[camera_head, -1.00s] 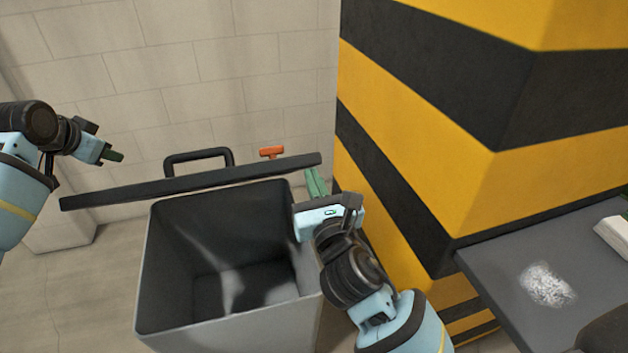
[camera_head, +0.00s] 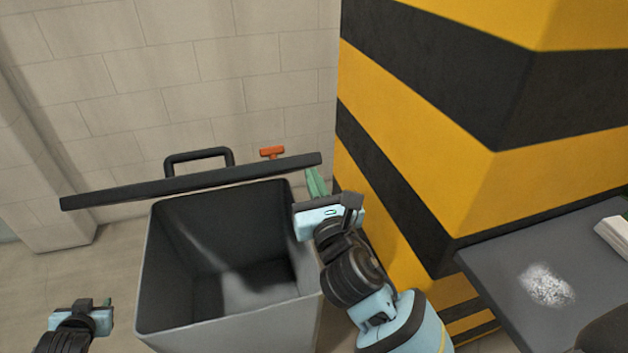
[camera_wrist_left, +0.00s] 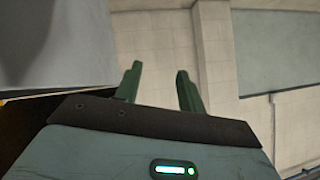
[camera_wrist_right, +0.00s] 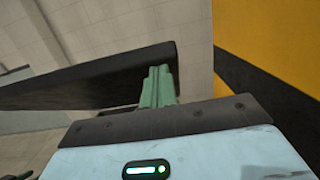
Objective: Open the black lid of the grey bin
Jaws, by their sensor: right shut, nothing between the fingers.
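The grey bin (camera_head: 230,322) stands in the middle of the head view with its inside in sight and empty. Its black lid (camera_head: 190,184) stands tipped up at the bin's back, seen nearly edge-on, with a black handle (camera_head: 198,156) behind it. My right gripper (camera_head: 315,182) is shut beside the lid's right end; the right wrist view shows its closed fingers (camera_wrist_right: 158,88) right at the lid's edge (camera_wrist_right: 120,80), and touching is hard to tell. My left gripper (camera_head: 108,303) is low, left of the bin and apart from it. The left wrist view shows its fingers (camera_wrist_left: 158,88) spread and empty.
A yellow and black striped pillar (camera_head: 430,130) stands close to the right of the bin and my right arm. A grey table (camera_head: 520,255) is at the right. A tiled wall (camera_head: 200,70) is behind the bin. The floor to the left is free.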

